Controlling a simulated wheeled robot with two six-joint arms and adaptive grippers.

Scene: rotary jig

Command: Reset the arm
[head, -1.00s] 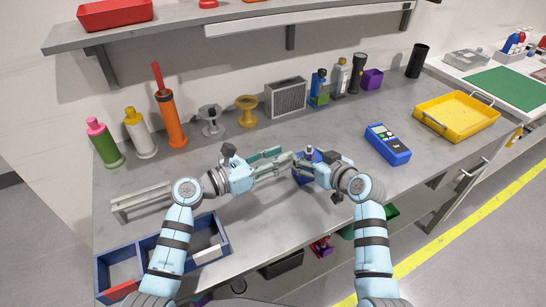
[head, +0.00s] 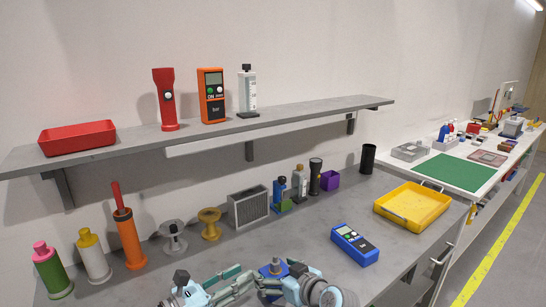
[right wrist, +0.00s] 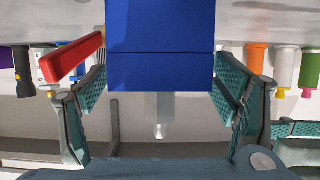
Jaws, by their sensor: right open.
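A blue block (right wrist: 160,60) fills the upper middle of the right wrist view, between the two fingers of my right gripper (right wrist: 160,95). The fingers are apart, with no clear contact on it. A red bar (right wrist: 75,57) slants beside the left finger; I cannot tell whether it is the jig's arm. A pale rounded tip (right wrist: 160,130) shows below the block. In the head view a blue jig part with a grey knob (head: 275,267) shows at the bottom, beside my right gripper. My left gripper (head: 232,286) is left of it; its opening is unclear.
A blue meter (head: 355,245) and a yellow tray (head: 412,206) lie to the right. Spools, bottles and an orange cylinder (head: 129,240) stand along the back. A shelf (head: 215,135) overhangs the bench's rear. Bench between meter and tray is clear.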

